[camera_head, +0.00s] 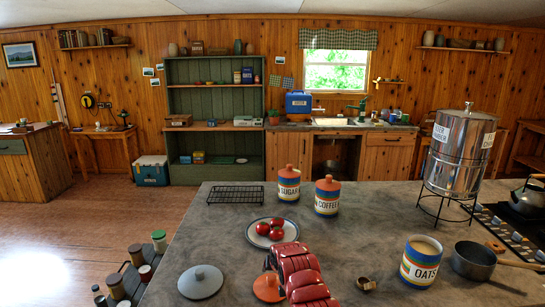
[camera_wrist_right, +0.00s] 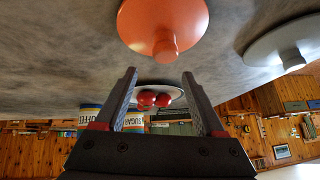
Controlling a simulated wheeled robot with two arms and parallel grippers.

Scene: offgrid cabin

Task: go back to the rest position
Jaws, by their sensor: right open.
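My right gripper (camera_wrist_right: 159,76) is open in the right wrist view, with nothing between its fingers. That view is upside down. In the head view my red right arm comes in from the bottom and largely hides the gripper beside the orange lid (camera_head: 267,287). The orange lid also shows in the right wrist view (camera_wrist_right: 150,22), lying on the counter just beyond the fingertips, apart from them. My left gripper is in neither view.
The grey counter (camera_head: 375,235) holds a grey lid (camera_head: 200,281), a plate (camera_head: 251,235) of red tomatoes, a black rack (camera_head: 235,195), sugar (camera_head: 289,184) and coffee (camera_head: 327,197) jars, an open oats jar (camera_head: 421,262), a saucepan (camera_head: 472,262) and a metal dispenser (camera_head: 458,155).

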